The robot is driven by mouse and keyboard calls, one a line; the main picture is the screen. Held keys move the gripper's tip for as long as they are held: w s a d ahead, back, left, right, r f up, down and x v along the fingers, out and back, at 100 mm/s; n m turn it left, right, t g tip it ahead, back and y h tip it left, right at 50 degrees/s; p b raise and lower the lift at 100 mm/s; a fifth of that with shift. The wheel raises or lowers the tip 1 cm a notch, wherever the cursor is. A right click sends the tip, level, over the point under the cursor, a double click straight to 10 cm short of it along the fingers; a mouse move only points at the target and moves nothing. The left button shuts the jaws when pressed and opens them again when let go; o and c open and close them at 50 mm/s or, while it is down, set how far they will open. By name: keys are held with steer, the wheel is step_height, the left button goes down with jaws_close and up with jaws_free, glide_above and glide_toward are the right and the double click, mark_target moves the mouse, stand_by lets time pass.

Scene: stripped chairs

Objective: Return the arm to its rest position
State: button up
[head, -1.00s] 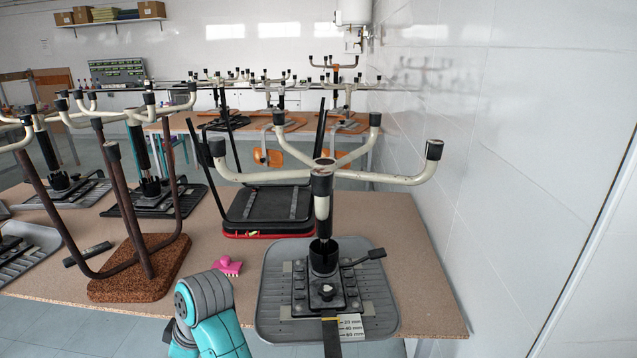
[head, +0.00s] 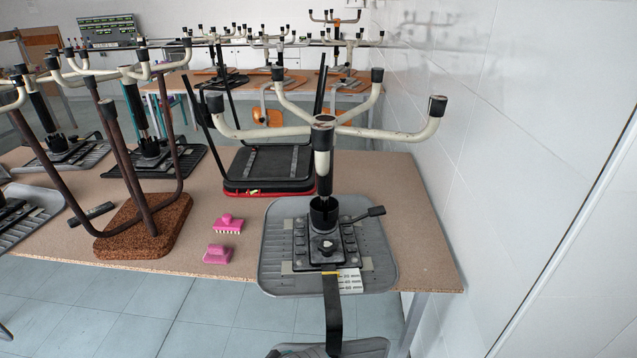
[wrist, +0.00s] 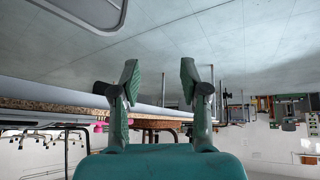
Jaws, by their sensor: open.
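My gripper (wrist: 160,85) shows in the wrist view with its two teal fingers spread apart and nothing between them. The gripper is clear of the table edge (wrist: 60,104), as far as this view shows. In the head view the gripper is out of sight and the arm no longer stands in front of the table.
An upturned grey chair (head: 380,272) stands at the right of the table (head: 415,230). Two pink brushes (head: 228,224) (head: 217,254) lie left of it. A brown-legged stool (head: 150,225) stands farther left. The white wall (head: 530,130) is close on the right; floor (head: 180,310) shows in front.

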steer(key=s+d+f+m+t+h, duration=0.1)
steer(key=s+d+f+m+t, duration=0.15)
steer(key=s+d, duration=0.75)
steer(key=s+d+f+m+t+h, duration=0.1)
steer(key=s+d+f+m+t, duration=0.2)
steer(key=s+d, duration=0.65)
steer(key=s+d+r+m+t+h, duration=0.1)
steer(key=s+d+r+m+t, duration=0.1)
steer(key=s+d+r, duration=0.3)
steer(key=s+d+r+m+t+h, duration=0.2)
steer(key=s+d+r, duration=0.3)
steer(key=s+r, duration=0.7)
step_height(320, 180, up, 2)
steer(key=shift+s+d+r+m+t, duration=0.1)
steer(key=shift+s+d+m+t, duration=0.1)
steer(key=shift+m+t, duration=0.45)
